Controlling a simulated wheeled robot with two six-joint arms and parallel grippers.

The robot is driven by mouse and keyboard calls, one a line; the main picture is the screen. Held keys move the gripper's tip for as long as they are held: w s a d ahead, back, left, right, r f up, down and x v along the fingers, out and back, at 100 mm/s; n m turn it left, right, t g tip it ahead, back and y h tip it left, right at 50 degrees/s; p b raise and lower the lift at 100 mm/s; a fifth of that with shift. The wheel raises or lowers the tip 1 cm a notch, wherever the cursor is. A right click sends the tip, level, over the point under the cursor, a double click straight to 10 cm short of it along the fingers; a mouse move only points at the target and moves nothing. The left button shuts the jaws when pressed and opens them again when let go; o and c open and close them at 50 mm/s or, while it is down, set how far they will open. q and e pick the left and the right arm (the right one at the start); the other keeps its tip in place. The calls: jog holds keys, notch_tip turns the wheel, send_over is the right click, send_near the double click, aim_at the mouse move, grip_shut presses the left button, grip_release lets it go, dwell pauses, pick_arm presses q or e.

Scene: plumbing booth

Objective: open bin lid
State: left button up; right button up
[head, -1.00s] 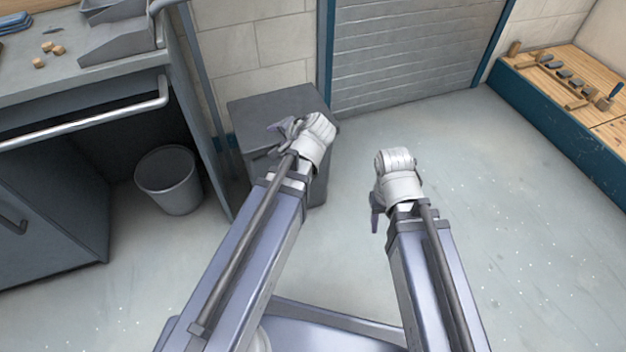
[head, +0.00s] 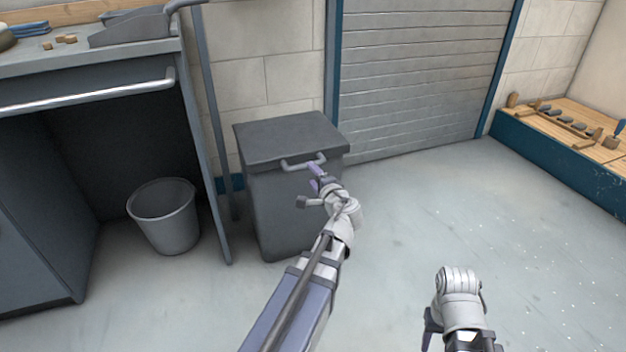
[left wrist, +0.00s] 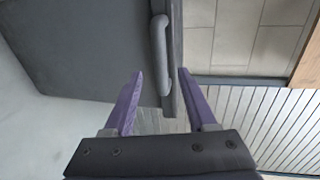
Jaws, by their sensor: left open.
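A dark grey square bin (head: 285,210) stands on the floor against the wall. Its flat lid (head: 285,135) is shut, with a grey bar handle (head: 303,162) on the front edge. My left gripper (head: 315,176) is open just in front of and below the handle. In the left wrist view, the handle (left wrist: 160,45) runs from the top down into the gap between the purple fingers of my left gripper (left wrist: 165,80); neither finger clearly touches it. My right gripper (head: 432,325) is low at the right, away from the bin; its jaws are mostly hidden.
A grey workbench (head: 90,62) with a rail stands at left, with an open bucket (head: 166,215) on the floor beside it. A ribbed shutter (head: 420,75) is behind the bin. A low wooden bench (head: 580,125) with tools is at far right. The floor between is clear.

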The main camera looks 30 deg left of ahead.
aim_at(306, 168)
pick_arm(q)
jog(key=shift+b+x, duration=0.75)
jog(key=shift+x, duration=3.15)
grip_shut()
